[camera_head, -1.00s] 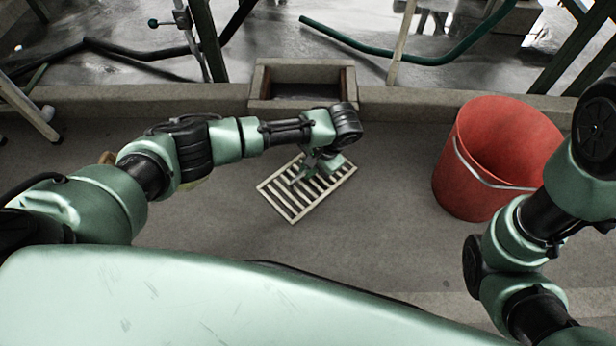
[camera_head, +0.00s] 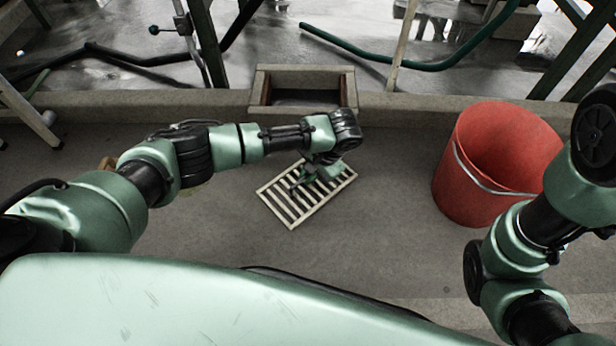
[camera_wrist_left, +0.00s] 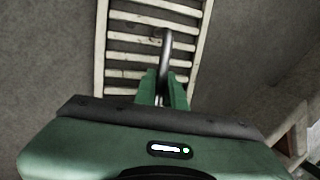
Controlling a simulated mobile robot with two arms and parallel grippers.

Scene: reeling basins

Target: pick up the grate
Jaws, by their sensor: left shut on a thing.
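The grate (camera_head: 304,206), a pale slatted rectangle, lies at a slant on the grey floor in the middle of the head view. It also shows in the left wrist view (camera_wrist_left: 115,45), running away from the gripper, with a thin metal handle (camera_wrist_left: 166,48) above its slats. My left gripper (camera_head: 308,178) is over the grate's upper middle. Its green fingers (camera_wrist_left: 163,88) are shut on the handle in the wrist view. I see no clear gap between grate and floor. My right arm shows at the right edge, but its gripper is out of view.
A red bucket (camera_head: 465,180) with a wire handle stands to the right of the grate. A stone curb (camera_head: 200,103) with a rectangular box-like opening (camera_head: 305,82) runs behind it. Wet floor, green pipes and posts lie beyond. The floor between grate and bucket is clear.

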